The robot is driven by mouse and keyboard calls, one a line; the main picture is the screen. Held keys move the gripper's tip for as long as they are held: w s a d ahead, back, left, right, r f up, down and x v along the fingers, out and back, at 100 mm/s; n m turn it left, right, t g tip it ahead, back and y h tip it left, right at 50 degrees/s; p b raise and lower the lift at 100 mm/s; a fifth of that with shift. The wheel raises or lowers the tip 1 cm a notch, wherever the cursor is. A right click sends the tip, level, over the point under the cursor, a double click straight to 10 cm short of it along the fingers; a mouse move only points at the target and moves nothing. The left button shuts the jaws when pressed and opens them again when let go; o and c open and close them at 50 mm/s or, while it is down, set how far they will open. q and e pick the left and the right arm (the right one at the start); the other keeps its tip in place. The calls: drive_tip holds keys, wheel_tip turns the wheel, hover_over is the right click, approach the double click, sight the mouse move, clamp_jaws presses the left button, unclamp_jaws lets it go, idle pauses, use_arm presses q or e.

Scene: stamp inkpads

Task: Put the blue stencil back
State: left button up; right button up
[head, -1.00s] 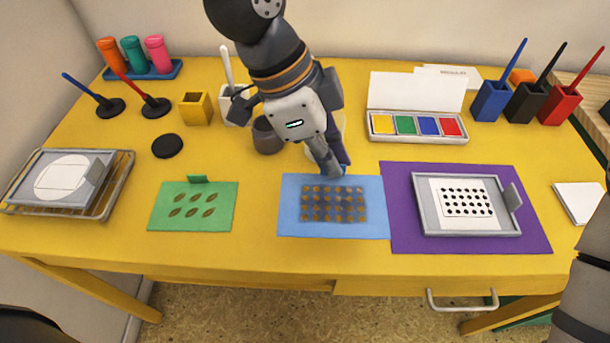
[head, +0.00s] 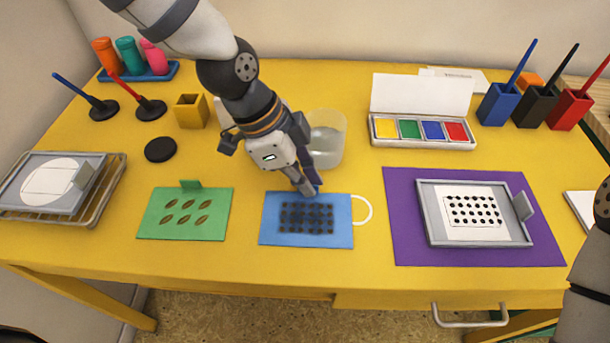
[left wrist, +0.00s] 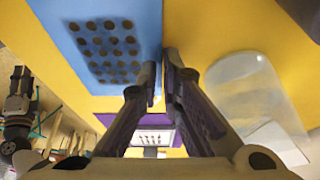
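The blue stencil (head: 342,232), a flat sheet with rows of dark round holes, lies level at or just above the yellow table between the green stencil and the purple mat. Its contact with the table cannot be told. My left gripper (head: 310,190) is at its back edge, with the fingers close together and seemingly shut on its tab, which they hide. In the left wrist view the stencil (left wrist: 147,30) ends at the two fingertips (left wrist: 163,65).
The green stencil (head: 160,226) lies to the left. A purple mat (head: 408,248) bearing a grey framed tray (head: 433,235) is to the right. A white ring (head: 369,204) shows beside the blue stencil. A clear cup (head: 327,130) stands behind my gripper.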

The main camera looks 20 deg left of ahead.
use_arm(q)
drive_tip(key=shift+o, duration=1.1)
drive_tip(key=shift+r, duration=0.1)
drive_tip(key=p+v, duration=0.2)
drive_tip(key=v, duration=1)
use_arm(e)
drive_tip(key=shift+t, duration=0.6)
drive_tip(key=w+r, duration=0.3)
use_arm(q)
drive_tip(key=shift+r, duration=0.1)
